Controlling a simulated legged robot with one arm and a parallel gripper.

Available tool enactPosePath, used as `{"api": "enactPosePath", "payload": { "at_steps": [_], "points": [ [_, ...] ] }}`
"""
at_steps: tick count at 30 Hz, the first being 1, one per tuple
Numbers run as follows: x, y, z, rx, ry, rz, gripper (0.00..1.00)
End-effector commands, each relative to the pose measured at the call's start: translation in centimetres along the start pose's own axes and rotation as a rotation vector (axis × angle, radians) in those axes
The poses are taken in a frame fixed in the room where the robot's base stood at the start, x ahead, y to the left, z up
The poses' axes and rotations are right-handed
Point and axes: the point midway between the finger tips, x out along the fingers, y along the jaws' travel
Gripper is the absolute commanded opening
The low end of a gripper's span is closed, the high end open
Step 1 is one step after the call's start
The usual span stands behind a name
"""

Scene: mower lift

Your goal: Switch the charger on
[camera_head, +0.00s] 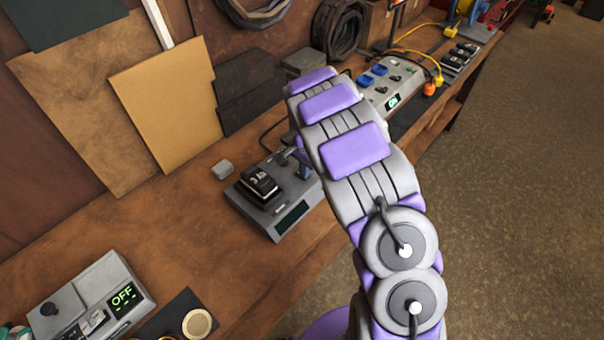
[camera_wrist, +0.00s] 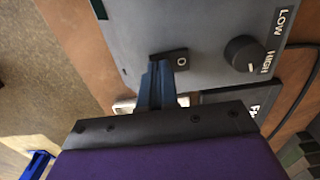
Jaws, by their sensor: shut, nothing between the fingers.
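The charger (camera_head: 285,229) is a grey box on the bench with a dark, blank-looking display on its front. A black battery block (camera_head: 260,182) sits on its left part. In the wrist view, the charger's grey top (camera_wrist: 215,25) carries a black rocker switch (camera_wrist: 181,60) showing a white "O" and a black knob (camera_wrist: 244,53) between "LOW" and "HIGH". My gripper (camera_wrist: 156,72) is shut and empty, with its blue fingertips right at the switch's edge. I cannot tell whether they touch. In the head view my gripper (camera_head: 304,170) is over the charger's right side, partly hidden by my arm.
A grey box (camera_head: 72,308) with a green "OFF" display stands at the front left. Another grey unit (camera_head: 385,82) with blue parts and a lit display stands farther back. A small grey block (camera_head: 222,170) lies left of the charger. Boards lean on the wall.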

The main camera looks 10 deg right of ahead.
Motion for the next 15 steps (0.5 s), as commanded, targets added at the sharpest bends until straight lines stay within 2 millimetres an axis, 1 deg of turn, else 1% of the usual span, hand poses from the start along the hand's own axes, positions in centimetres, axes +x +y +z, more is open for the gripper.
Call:
{"api": "enactPosePath", "payload": {
  "at_steps": [11, 15],
  "points": [
    [0.54, 0.01, 0.02, 0.000, -0.001, 0.001, 0.00],
    [0.38, -0.02, 0.00, 0.000, 0.000, 0.000, 0.00]
  ]
}}
